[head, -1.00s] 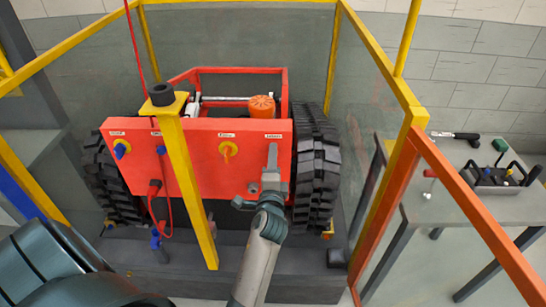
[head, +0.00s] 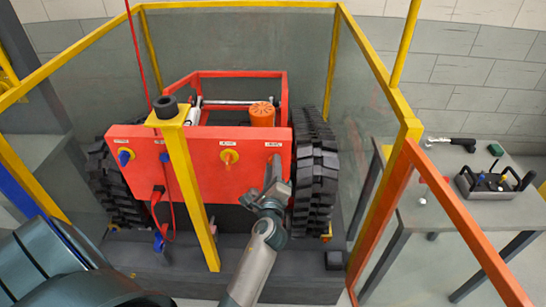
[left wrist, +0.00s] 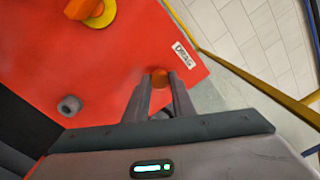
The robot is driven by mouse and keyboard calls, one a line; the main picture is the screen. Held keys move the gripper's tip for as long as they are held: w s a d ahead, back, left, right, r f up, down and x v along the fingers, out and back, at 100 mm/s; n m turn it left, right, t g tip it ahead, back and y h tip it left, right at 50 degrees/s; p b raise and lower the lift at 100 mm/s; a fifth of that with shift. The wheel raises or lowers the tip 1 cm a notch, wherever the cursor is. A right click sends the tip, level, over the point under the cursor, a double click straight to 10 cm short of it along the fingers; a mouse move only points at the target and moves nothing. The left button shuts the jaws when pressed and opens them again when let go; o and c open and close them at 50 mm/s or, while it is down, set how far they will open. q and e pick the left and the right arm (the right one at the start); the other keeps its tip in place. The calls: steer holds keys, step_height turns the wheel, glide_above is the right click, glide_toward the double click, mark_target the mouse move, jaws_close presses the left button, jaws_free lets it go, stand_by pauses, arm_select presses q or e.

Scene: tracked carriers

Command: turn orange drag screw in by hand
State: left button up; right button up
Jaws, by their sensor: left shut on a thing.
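The orange drag screw (left wrist: 160,79) sits on the red front panel (head: 215,165) of the tracked carrier, below a white label reading DRAG (left wrist: 184,55). My left gripper (head: 274,164) is at the panel's right side. In the left wrist view, its two fingers (left wrist: 160,84) are shut on the screw's head, one on each side. In the head view the gripper hides the screw. My right gripper is not in view.
A yellow post (head: 188,190) stands in front, left of my arm. A black track (head: 315,170) is close on the right. A yellow-framed clear guard surrounds the carrier; a grey table (head: 440,205) with tools is outside it.

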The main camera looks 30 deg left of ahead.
arm_select(q)
steer(key=m+p, duration=0.1)
steer(key=m, duration=0.2)
steer(key=shift+f, duration=0.1)
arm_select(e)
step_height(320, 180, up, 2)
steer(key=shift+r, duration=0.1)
arm_select(q)
steer(key=m+p, duration=0.1)
steer(key=m, duration=0.1)
steer(key=m+p, duration=0.4)
steer(key=shift+r+m, duration=0.3)
steer(key=shift+r, duration=0.05)
steer(key=o, duration=0.5)
steer(key=shift+f+m, duration=0.3)
steer(key=shift+m, duration=0.1)
steer(key=o, duration=0.4)
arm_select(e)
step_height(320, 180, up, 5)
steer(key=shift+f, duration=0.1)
arm_select(q)
steer(key=shift+o, duration=0.2)
steer(key=shift+s+d, duration=0.1)
steer(key=shift+s, duration=0.05)
